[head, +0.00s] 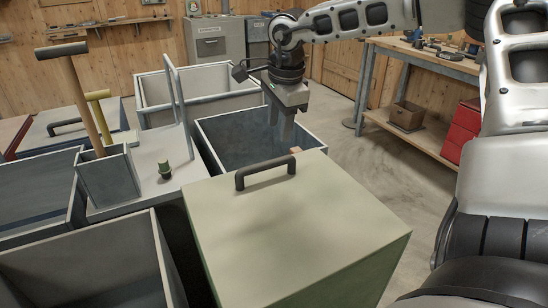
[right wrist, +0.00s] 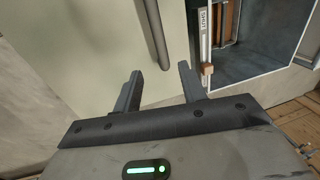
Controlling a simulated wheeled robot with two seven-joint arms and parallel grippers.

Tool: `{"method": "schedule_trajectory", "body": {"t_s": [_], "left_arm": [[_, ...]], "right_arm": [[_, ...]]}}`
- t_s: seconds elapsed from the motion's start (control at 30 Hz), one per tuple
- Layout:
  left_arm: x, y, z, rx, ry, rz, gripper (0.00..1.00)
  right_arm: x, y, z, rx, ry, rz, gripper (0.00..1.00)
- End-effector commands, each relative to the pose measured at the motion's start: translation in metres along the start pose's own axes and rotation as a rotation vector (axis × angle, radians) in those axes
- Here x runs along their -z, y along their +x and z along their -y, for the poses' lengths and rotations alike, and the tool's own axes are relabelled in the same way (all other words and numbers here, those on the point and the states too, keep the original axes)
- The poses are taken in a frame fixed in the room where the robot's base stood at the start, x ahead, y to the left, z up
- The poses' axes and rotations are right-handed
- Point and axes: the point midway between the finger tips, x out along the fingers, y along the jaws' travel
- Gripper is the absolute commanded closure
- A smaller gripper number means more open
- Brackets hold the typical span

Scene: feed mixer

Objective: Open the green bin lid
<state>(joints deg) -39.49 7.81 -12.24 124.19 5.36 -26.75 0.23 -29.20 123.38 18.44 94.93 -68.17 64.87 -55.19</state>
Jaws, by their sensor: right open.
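The green bin (head: 345,275) stands in the front middle of the head view. Its pale green lid (head: 290,215) lies flat on top, closed. A dark bar handle (head: 265,168) stands near the lid's far edge. My right gripper (head: 283,118) points down, open and empty, above and beyond that handle, over the open grey bin behind. In the right wrist view my right gripper's two fingers (right wrist: 160,85) are apart with nothing between them. The lid (right wrist: 100,45) and its handle (right wrist: 156,35) show beyond the fingers, not touching them. My left gripper is not in view.
An open grey bin (head: 235,120) lies just behind the green one. A strip marked "SHUT" (right wrist: 205,25) with a brown knob (right wrist: 207,68) is beside the lid.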

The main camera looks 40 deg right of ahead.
Motion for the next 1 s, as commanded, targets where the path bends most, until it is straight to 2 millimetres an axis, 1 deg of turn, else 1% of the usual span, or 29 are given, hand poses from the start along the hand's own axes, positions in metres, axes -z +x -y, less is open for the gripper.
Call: {"method": "schedule_trajectory", "body": {"t_s": [0.03,0.1,0.3,0.4,0.5,0.7,0.93,0.97,1.0], "left_arm": [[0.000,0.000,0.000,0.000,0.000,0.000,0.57],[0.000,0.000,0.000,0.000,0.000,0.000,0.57],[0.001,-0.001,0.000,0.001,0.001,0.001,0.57],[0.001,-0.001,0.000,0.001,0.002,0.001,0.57],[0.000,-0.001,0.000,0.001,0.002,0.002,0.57],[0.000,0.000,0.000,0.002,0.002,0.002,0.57],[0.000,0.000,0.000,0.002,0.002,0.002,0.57],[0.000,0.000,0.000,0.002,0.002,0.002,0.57],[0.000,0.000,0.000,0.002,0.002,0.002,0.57]], "right_arm": [[0.000,0.013,-0.001,-0.005,0.000,-0.002,0.59],[0.000,0.029,-0.001,-0.006,0.000,-0.001,0.59],[0.000,0.069,-0.001,-0.005,0.000,-0.002,0.59],[0.000,0.085,-0.001,-0.002,0.000,-0.002,0.59],[0.000,0.095,0.000,-0.001,0.000,-0.001,0.59],[0.000,0.104,0.000,0.001,0.000,0.000,0.59],[0.000,0.104,0.000,0.002,0.000,0.000,0.59],[0.000,0.104,0.000,0.002,0.000,0.000,0.67],[0.000,0.104,0.000,0.002,0.000,0.001,0.78]]}}
